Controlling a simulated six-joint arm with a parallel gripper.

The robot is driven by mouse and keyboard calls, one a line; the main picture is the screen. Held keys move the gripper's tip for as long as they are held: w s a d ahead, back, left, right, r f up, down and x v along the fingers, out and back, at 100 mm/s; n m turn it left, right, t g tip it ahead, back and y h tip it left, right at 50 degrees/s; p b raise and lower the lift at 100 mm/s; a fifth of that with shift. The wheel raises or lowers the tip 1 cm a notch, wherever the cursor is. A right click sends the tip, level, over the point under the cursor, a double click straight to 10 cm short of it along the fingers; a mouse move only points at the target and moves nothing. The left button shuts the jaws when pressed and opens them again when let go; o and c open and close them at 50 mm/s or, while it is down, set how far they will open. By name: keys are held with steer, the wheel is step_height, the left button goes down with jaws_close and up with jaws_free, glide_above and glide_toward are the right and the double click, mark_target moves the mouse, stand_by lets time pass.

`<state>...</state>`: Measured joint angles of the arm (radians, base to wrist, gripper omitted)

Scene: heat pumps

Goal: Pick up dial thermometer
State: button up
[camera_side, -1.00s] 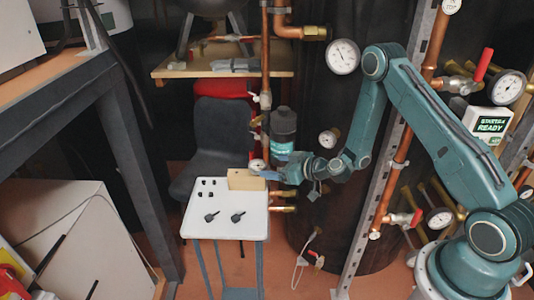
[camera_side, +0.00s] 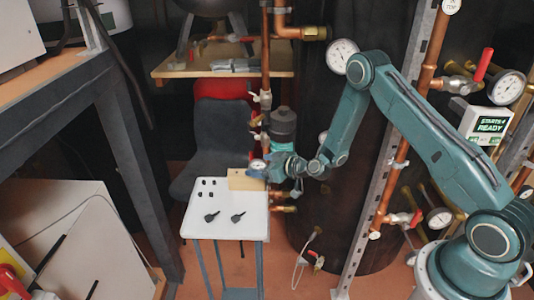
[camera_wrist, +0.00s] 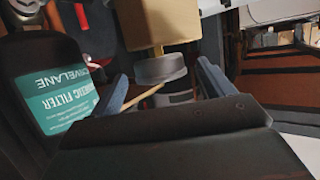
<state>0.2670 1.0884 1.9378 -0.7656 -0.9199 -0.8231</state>
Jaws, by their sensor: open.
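The dial thermometer (camera_side: 258,165) shows in the side view as a small pale round face just above the wooden block on the white table. In the wrist view, a grey round casing with a thin brass-coloured stem, which looks like the thermometer (camera_wrist: 160,68), lies ahead of and between my two blue fingers. My gripper (camera_side: 268,168) is open at the thermometer's right side, and its fingers stand apart in the wrist view (camera_wrist: 162,86). I see a gap on each side of the casing. Contact cannot be told in the side view.
The wooden block (camera_side: 245,181) stands on the white table (camera_side: 230,231); two dark stemmed pieces (camera_side: 212,216) and several small black pieces lie there. A dark filter canister (camera_wrist: 60,90) with a teal label is close on the left in the wrist view. Copper pipes (camera_side: 266,60) rise behind.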

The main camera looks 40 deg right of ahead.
mark_target(255, 165)
steer(key=shift+x, duration=1.9)
steer(key=c, duration=1.1)
